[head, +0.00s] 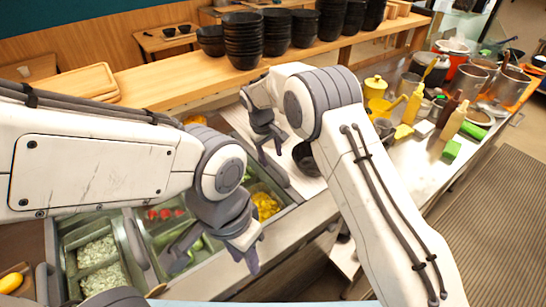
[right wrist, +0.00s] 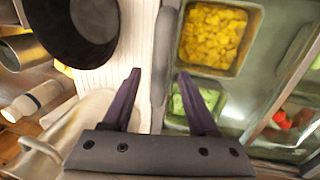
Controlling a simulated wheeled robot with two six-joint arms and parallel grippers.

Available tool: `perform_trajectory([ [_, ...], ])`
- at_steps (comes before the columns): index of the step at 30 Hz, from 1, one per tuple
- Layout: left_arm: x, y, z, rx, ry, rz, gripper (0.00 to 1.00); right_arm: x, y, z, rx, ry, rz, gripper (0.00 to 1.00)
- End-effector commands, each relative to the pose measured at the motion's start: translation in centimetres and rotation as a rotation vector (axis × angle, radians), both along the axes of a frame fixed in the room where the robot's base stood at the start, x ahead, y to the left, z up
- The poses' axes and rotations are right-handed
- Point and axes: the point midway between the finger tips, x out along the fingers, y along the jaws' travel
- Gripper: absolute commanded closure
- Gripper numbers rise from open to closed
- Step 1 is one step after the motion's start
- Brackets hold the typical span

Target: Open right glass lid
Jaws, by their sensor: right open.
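The topping station (head: 290,212) sits low in the head view, largely hidden by my arms. In the right wrist view, a greenish glass surface that looks like the right lid (right wrist: 262,70) lies beside and over bins. A grey bar (right wrist: 164,60) runs along its left edge. My right gripper (right wrist: 160,74) is open, with its fingers apart on either side of this bar; contact cannot be told. It also shows in the head view (head: 271,148) at the station's far edge. My left gripper (head: 212,250) is open and empty above the nearer bins.
Yellow diced topping (head: 266,205) and pale diced topping (head: 98,252) fill station bins. A black bowl (right wrist: 80,25) lies close left of my right gripper. Stacked black bowls (head: 243,40) stand on the wooden shelf. Bottles and pots (head: 453,122) crowd the right counter.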

Motion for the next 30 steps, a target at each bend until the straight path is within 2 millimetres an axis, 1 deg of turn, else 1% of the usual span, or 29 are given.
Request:
perform_trajectory([
  [1,0.0,0.0,0.5,0.000,0.000,0.000,0.67,0.0,-0.2,-0.6,-0.002,0.004,-0.001,0.41],
  [6,0.0,0.0,0.9,0.000,0.000,0.001,0.67,0.3,-0.6,-2.3,-0.001,0.001,-0.002,0.41],
  [10,0.0,0.0,1.0,0.000,0.000,0.001,0.67,0.3,-0.7,-2.8,0.000,0.000,-0.003,0.41],
  [16,0.0,0.0,0.9,0.000,0.000,0.001,0.67,0.3,-0.7,-2.9,0.000,0.000,-0.004,0.41],
  [17,0.0,0.0,0.9,0.000,0.000,0.001,0.67,0.3,-0.7,-2.9,0.000,0.000,-0.004,0.45],
  [18,0.0,0.0,0.9,0.000,0.000,0.001,0.67,0.3,-0.7,-2.8,0.000,0.000,-0.004,0.60],
  [20,0.0,0.0,0.9,0.000,0.000,0.000,0.67,0.3,-0.7,-2.8,0.000,0.000,-0.004,0.83],
  [21,0.0,0.0,0.9,0.000,0.000,0.000,0.67,0.3,-0.7,-2.8,0.000,-0.001,-0.004,0.98],
  [22,0.0,0.0,0.9,0.000,0.000,0.001,0.67,0.3,-0.7,-2.8,0.000,0.000,-0.004,1.00],
  [30,0.0,0.0,0.9,0.000,0.000,0.000,0.67,0.3,-0.7,-2.8,0.000,0.000,-0.003,1.00],
])
